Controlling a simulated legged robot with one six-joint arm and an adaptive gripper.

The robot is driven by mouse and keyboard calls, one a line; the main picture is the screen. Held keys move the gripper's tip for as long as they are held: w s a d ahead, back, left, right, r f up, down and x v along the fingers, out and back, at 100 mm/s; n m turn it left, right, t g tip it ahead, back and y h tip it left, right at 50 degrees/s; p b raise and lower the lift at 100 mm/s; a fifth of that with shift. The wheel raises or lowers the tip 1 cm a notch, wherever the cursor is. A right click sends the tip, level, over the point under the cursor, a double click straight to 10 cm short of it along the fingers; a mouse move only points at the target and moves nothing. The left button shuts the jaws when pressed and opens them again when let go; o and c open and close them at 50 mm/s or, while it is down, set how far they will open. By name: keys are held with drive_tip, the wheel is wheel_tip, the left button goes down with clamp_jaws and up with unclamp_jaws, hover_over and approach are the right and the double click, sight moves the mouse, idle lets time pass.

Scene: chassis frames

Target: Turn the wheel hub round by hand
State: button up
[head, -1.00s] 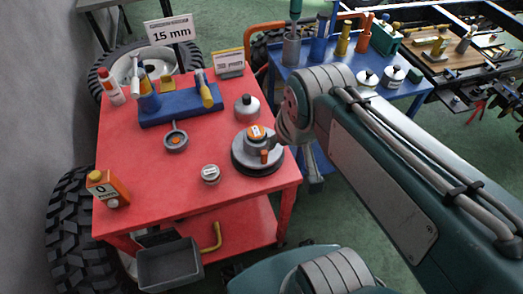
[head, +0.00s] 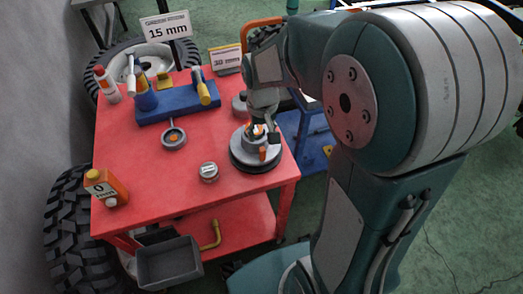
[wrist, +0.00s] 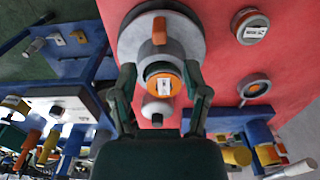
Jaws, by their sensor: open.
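The wheel hub (head: 243,153) sits on the red table near its right edge. It is a grey round hub on a dark disc with an orange tab on its side. In the wrist view the hub (wrist: 130,42) shows at the top, with the orange tab and an orange cap bearing a white label. My gripper (head: 262,130) is above the hub, and its fingers partly hide the top in the head view. In the wrist view my gripper (wrist: 160,70) is open, with one finger on each side of the orange cap. I cannot tell whether the fingers touch it.
The red table (head: 150,215) also holds a small round tin (head: 208,172), a ring-shaped part (head: 174,138), an orange bottle (head: 105,188) and a blue tool block (head: 180,108). A grey canister (head: 239,103) stands close behind the hub. The table's front middle is clear.

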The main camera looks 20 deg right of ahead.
sight(262, 149)
wheel_tip(262, 149, down, 9)
drive_tip(key=shift+f, duration=0.1)
idle(0.3)
clamp_jaws()
